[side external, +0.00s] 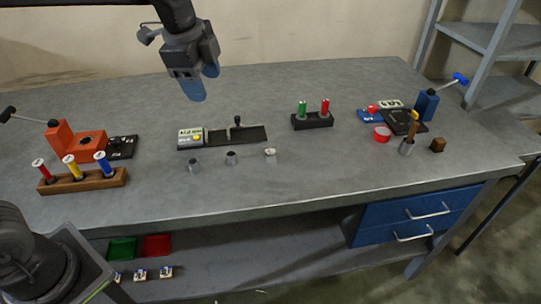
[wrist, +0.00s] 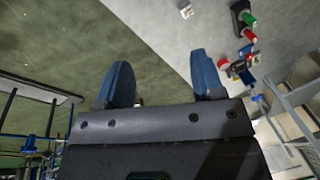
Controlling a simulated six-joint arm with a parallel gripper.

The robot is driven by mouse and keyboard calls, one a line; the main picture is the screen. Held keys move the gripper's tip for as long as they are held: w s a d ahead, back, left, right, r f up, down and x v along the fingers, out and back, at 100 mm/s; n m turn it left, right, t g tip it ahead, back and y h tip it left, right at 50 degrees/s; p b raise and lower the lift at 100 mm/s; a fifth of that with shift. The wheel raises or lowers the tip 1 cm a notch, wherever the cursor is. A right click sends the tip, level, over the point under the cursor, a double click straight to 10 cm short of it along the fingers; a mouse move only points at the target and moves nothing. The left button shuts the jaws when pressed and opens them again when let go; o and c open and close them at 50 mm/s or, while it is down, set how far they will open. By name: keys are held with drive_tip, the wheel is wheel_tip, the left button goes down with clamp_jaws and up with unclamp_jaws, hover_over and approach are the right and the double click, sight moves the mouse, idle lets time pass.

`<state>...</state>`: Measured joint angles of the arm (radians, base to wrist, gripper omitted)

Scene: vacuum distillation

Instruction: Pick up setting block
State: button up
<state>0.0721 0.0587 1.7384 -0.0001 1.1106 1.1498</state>
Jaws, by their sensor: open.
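My gripper (side external: 203,82) is open and empty, high above the back left part of the bench in the side view. Its two blue fingers stand apart in the wrist view (wrist: 162,82), with nothing between them. A small brown block (side external: 437,145), the likeliest setting block, sits on the bench at the far right in the side view. It is well to the right of my gripper and stands apart from the objects near it. I cannot pick it out clearly in the wrist view.
Left of the block stand a grey cup (side external: 406,148) with a yellow-handled tool and a red ring (side external: 382,134). A blue device (side external: 427,104) is behind it. A black rack (side external: 312,121) with green and red tubes and a slotted device (side external: 235,135) stand mid-bench. A wooden rack (side external: 82,181) is left.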

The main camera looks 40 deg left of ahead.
drive_tip(key=w+d+f+m+g, duration=0.1)
drive_tip(key=w+d+f+m, duration=0.2)
drive_tip(key=w+f+m, duration=0.55)
drive_tip(key=m+g, duration=0.2)
drive_tip(key=m, duration=0.2)
hover_over(271, 152)
wheel_tip(271, 152, down, 5)
wheel_tip(271, 152, down, 14)
drive_tip(key=shift+r, duration=0.25)
drive_tip(key=shift+c, duration=0.2)
drive_tip(key=c, duration=1.1)
